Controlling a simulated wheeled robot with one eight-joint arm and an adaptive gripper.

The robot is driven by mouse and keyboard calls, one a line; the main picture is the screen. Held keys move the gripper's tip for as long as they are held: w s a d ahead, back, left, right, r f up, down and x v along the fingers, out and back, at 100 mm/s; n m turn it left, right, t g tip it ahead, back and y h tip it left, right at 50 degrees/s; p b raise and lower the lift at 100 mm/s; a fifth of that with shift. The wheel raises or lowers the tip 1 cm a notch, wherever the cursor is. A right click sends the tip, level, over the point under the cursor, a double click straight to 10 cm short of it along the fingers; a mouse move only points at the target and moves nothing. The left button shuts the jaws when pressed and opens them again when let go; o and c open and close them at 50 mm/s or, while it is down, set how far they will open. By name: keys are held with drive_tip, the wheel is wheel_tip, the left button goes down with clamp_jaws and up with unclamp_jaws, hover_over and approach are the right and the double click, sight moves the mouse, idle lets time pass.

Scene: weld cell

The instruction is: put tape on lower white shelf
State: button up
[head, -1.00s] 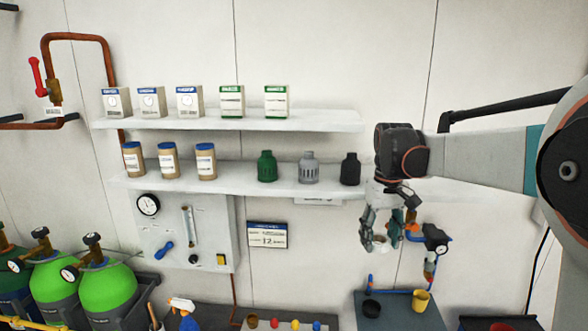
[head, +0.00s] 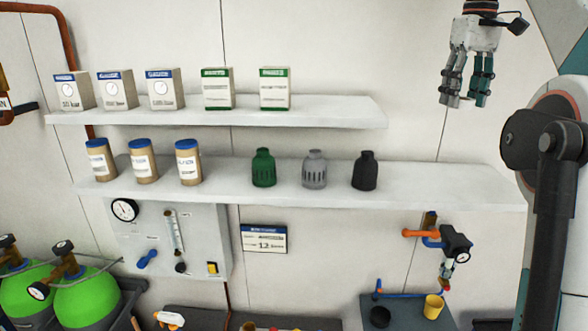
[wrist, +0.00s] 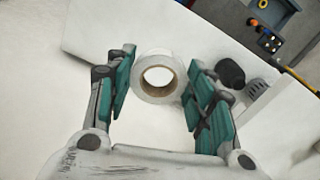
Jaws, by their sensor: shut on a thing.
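A roll of white tape (wrist: 141,83) with a brown core sits between the fingers of my gripper (wrist: 159,88) in the wrist view, and the gripper is shut on it. In the head view my gripper (head: 467,102) hangs fingers-down at the upper right, above the bare right part of the lower white shelf (head: 430,182). I cannot make out the tape there. The lower shelf also shows below the tape in the wrist view (wrist: 95,28).
The upper shelf (head: 330,110) holds several boxes and ends left of my gripper. The lower shelf's right part is free.

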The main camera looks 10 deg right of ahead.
drive_tip(key=shift+s+r, duration=0.4)
drive_tip(key=shift+s, duration=0.4)
hover_over(444, 188)
wheel_tip(444, 188, down, 17)
drive_tip(key=shift+r, duration=0.2)
drive_tip(key=shift+f, duration=1.75)
drive_tip(key=shift+s+f, duration=0.1)
drive_tip(key=o, duration=0.9)
wheel_tip(444, 188, up, 12)
drive_tip(key=shift+r, duration=0.15)
